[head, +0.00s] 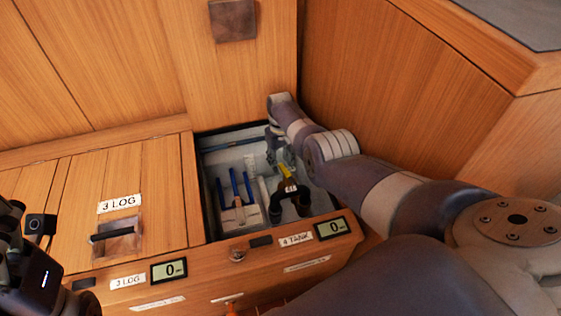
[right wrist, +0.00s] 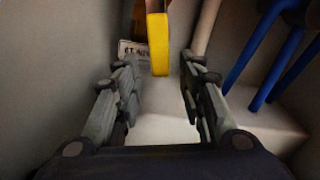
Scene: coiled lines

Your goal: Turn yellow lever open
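The yellow lever (right wrist: 158,45) hangs down in the right wrist view, between and just beyond the fingertips of my right gripper (right wrist: 158,85). The fingers are spread apart with nothing between them that I can see touching. In the head view the yellow lever (head: 287,171) shows inside the open tank compartment, partly covered by a dark fitting with a label. My right gripper (head: 281,150) reaches down into this compartment beside the lever. My left gripper (head: 18,225) is only partly in view at the left edge, away from the compartment; its fingers cannot be made out clearly.
Several blue handles (head: 234,188) stand on a white block left of the lever. A closed "3 LOG" lid (head: 140,190) lies to the left. Wood panels close in behind and to the right.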

